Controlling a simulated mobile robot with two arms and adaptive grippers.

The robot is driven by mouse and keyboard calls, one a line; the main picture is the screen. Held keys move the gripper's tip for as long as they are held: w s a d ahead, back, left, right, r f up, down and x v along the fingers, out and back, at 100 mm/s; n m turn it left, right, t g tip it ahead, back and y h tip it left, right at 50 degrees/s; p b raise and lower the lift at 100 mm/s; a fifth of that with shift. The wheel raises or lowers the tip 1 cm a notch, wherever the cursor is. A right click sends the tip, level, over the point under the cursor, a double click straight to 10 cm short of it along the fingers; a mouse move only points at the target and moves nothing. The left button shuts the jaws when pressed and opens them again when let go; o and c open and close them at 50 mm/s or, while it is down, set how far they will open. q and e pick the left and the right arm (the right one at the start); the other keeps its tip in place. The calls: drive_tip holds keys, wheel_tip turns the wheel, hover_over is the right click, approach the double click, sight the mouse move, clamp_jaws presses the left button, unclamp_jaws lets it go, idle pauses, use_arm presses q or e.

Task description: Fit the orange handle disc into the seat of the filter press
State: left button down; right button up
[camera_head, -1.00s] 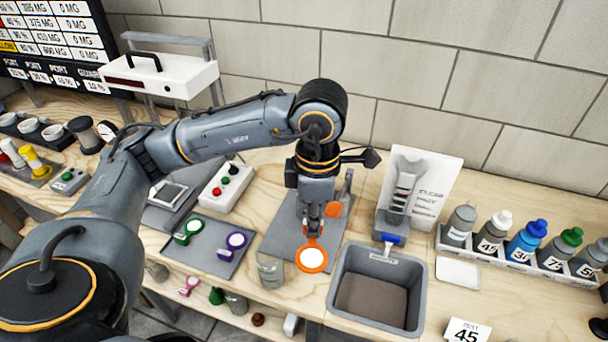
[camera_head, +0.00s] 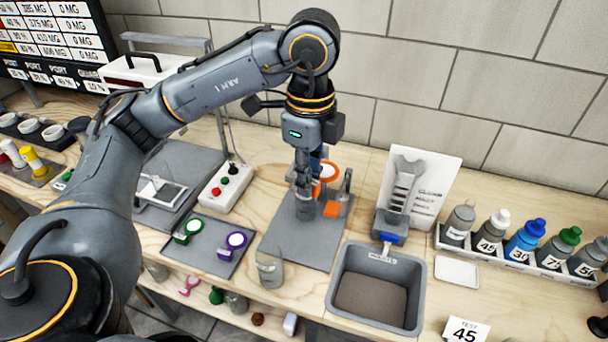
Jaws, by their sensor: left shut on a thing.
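The orange handle disc (camera_head: 329,170), an orange ring with a white middle, shows in the head view just behind and right of my left gripper's fingers. My left gripper (camera_head: 306,180) points down and is shut on its handle, which is mostly hidden by the fingers. The filter press (camera_head: 346,184), with a grey upright and an orange block (camera_head: 332,210) at its foot, stands on a grey mat (camera_head: 290,243). A short grey cylinder (camera_head: 305,210) is directly below the gripper. The seat is hidden or too small to make out. My right gripper is not in view.
A grey tray (camera_head: 215,258) with green and purple handle discs lies left of the mat. A button box (camera_head: 226,188) stands behind it. A grey bin (camera_head: 420,290), a stand (camera_head: 394,225) and a rack of bottles (camera_head: 505,259) are to the right. A small jar (camera_head: 270,270) stands in front.

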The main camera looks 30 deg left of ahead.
use_arm(q)
drive_tip(key=shift+a+r+n, duration=0.1)
drive_tip(key=shift+r+n, duration=0.1)
drive_tip(key=shift+n, duration=0.7)
drive_tip(key=w+a+f, duration=0.2)
drive_tip(key=w, duration=0.1)
drive_tip(key=w+a+f+p, duration=0.1)
drive_tip(key=w+a+f, duration=0.2)
drive_tip(key=w+a+f+p, duration=0.1)
drive_tip(key=w+a+f, duration=0.2)
drive_tip(key=shift+w+a+f, duration=0.2)
drive_tip(key=shift+w+f, duration=0.05)
drive_tip(key=shift+w, duration=0.15)
drive_tip(key=shift+w+a+f, duration=0.1)
drive_tip(key=shift+a+f, duration=0.05)
drive_tip(key=shift+f, duration=0.05)
drive_tip(key=f, duration=0.1)
drive_tip(key=f+p, duration=0.2)
drive_tip(key=shift+w+a, duration=0.25)
drive_tip(key=shift+f, duration=0.5)
drive_tip(key=shift+f, duration=0.1)
